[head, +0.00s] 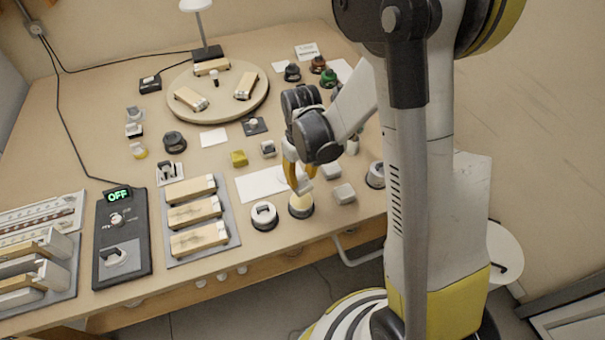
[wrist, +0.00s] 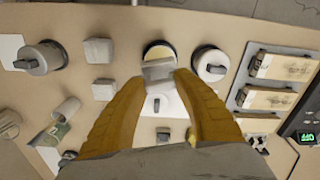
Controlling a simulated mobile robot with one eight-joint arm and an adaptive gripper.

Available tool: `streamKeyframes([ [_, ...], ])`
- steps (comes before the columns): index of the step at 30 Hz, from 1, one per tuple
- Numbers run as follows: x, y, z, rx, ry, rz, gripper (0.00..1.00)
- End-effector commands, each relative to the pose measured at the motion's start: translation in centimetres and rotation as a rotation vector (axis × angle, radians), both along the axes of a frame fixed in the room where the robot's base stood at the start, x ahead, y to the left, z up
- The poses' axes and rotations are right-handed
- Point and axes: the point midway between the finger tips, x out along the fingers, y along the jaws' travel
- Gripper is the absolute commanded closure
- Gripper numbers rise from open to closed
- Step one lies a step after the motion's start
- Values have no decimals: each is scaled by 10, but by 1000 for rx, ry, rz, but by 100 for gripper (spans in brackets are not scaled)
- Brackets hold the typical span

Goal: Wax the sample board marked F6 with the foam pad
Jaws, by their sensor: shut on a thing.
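My gripper (head: 301,184) points down over the front of the bench, its yellow fingers shut on a pale grey block that looks like the foam pad (wrist: 158,72). The pad is over or at an open round tin of cream wax (head: 301,206); the tin also shows in the wrist view (wrist: 160,50). I cannot tell whether pad and wax touch. Three wooden sample boards, one of them the middle board (head: 195,212), lie in a grey rack (head: 228,236) left of the tin. More boards lie on a round turntable (head: 225,112) and at the far left. No F6 mark is readable.
A lidded tin (head: 264,215) stands just left of the wax tin. Two loose grey blocks (head: 344,193) are to its right, with another lidded tin (head: 376,175) beyond. A black device (head: 122,236) with a lit OFF sign stands left of the rack. A lamp (head: 207,50) stands behind.

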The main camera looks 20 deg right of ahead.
Motion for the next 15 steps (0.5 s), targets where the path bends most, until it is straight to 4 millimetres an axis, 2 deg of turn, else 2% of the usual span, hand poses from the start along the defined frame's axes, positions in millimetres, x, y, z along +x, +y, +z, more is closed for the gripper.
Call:
streamKeyframes([
  [15, 0, 0, -52, 0, 0, -1, 93],
])
